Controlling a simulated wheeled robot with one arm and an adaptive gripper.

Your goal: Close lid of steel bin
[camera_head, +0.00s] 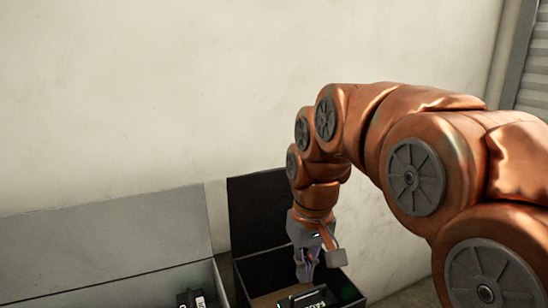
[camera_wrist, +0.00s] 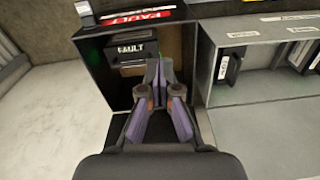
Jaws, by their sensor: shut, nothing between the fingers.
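The steel bin, which I take to be the light grey one, is at the lower left in the head view, with its wall (camera_head: 215,282) partly in frame. Its lid (camera_head: 105,240) stands open, leaning up toward the wall. In the wrist view the grey bin's rim (camera_wrist: 262,38) and lid (camera_wrist: 265,125) are at the right. My gripper (camera_head: 305,278) points down over the open black bin beside it, not at the grey lid. In the wrist view my gripper (camera_wrist: 158,68) is shut and empty, in front of the black bin's opening.
The black bin (camera_head: 262,262) has its own lid (camera_head: 257,212) standing open behind my gripper. It holds a box marked FAULT (camera_wrist: 138,50). Dark items (camera_wrist: 232,65) lie in the grey bin. A pale wall (camera_head: 150,90) rises close behind both bins. Bare floor (camera_wrist: 40,115) lies beside the black bin.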

